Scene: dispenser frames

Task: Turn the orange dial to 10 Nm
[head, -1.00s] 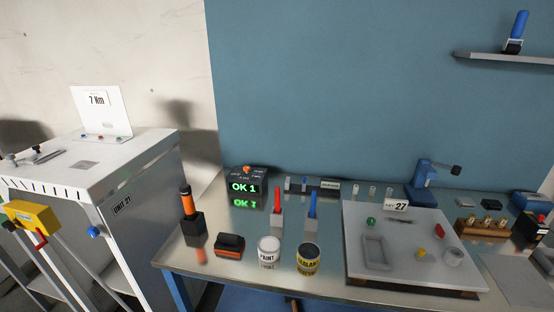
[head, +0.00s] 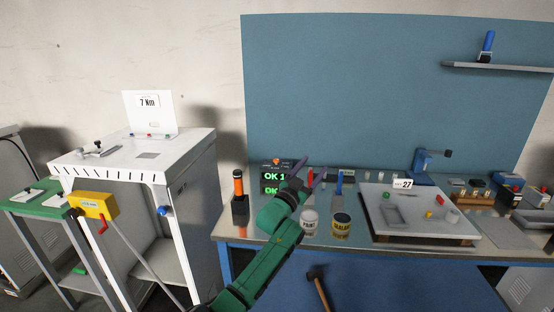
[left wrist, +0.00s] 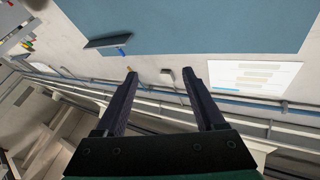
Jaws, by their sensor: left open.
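A small orange knob (head: 276,161) sits on top of a black box whose green display (head: 274,176) reads "OK 1", at the back left of the bench. Any scale on the knob is too small to read. A tool with an orange handle (head: 238,183) stands upright in a black holder left of it. My left gripper (head: 312,174) is open and empty, right of the display, partly covering it and the tools behind. In the left wrist view its two dark fingers (left wrist: 160,74) are apart with nothing between them. My right gripper is not in view.
A white card (head: 148,102) reading "7 Nm" stands on the white cabinet (head: 190,150) at left. A hammer (head: 319,285) shows below.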

